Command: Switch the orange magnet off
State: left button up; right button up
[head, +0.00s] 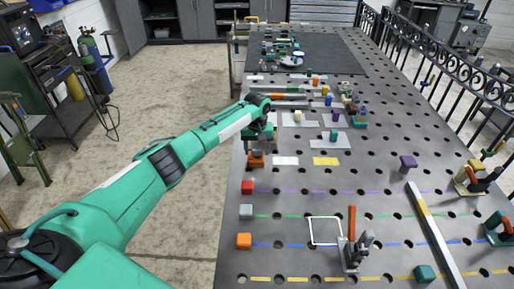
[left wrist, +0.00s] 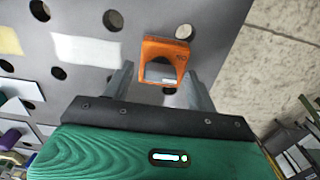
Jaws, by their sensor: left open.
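The orange magnet (head: 256,159) sits at the left edge of the perforated metal table. In the left wrist view the orange magnet (left wrist: 166,51) is an arched block with a grey face or opening inside. My left gripper (head: 262,140) is right over it, pointing down, and hides part of it in the head view. In the left wrist view my left gripper (left wrist: 160,72) is open, with one finger on each side of the magnet's lower part. I cannot tell if the fingers touch it. My right gripper is not in view.
A white card (head: 286,161) and a yellow card (head: 326,161) lie to the right of the magnet. A red cube (head: 247,187), a grey cube (head: 246,211) and an orange cube (head: 244,241) line the left edge nearer me. A toggle clamp (head: 352,252) stands near the front.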

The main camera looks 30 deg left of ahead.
pick_arm(q)
jog(key=shift+c, duration=0.2)
jog(key=c, duration=1)
jog(key=shift+o, duration=0.2)
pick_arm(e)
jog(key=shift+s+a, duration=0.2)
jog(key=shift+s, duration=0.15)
